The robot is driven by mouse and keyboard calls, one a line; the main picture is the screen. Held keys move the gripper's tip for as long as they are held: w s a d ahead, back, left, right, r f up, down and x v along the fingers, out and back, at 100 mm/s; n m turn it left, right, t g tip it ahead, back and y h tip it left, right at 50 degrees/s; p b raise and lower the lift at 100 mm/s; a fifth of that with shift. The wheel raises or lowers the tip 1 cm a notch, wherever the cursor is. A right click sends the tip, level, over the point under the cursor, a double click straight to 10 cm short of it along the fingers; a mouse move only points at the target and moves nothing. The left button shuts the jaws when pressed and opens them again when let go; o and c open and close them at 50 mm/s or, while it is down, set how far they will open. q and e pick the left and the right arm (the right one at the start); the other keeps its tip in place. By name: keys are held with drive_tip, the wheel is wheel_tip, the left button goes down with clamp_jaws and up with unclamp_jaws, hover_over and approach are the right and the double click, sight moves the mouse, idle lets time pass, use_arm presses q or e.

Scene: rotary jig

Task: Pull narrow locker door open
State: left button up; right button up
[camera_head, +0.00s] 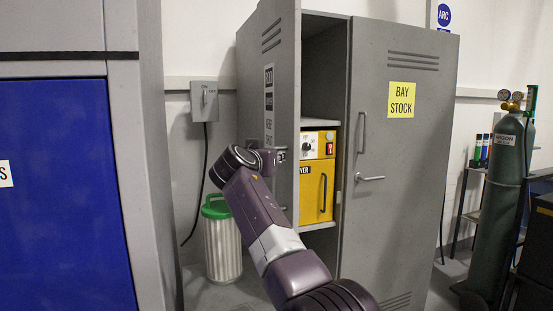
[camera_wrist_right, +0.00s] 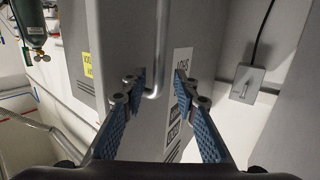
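The narrow locker door (camera_head: 285,90) stands swung outward, its labelled outer face toward the left. The grey locker's (camera_head: 322,75) interior shows beside it. My right gripper (camera_head: 280,155) is at the door's outer face, at mid-height. In the right wrist view the right gripper (camera_wrist_right: 160,84) is open. A grey bar handle (camera_wrist_right: 158,60) runs between its fingertips, closer to the left one. The door's white label (camera_wrist_right: 181,85) is behind the right finger. I cannot tell whether a finger touches the bar. My left gripper is not in view.
The wide locker door (camera_head: 400,130) with a yellow sign is shut. A yellow unit (camera_head: 318,190) sits on a shelf inside. A green-lidded bin (camera_head: 222,245) stands left of the locker. A blue-panelled cabinet (camera_head: 65,200) is far left, a gas cylinder (camera_head: 503,190) right.

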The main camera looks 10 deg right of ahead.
drive_tip(key=s+a, duration=0.2)
drive_tip(key=a, duration=0.1)
drive_tip(key=s+a, duration=0.1)
drive_tip(key=shift+a+r, duration=0.2)
drive_tip(key=shift+a, duration=0.2)
idle(0.5)
drive_tip(key=shift+f, duration=0.1)
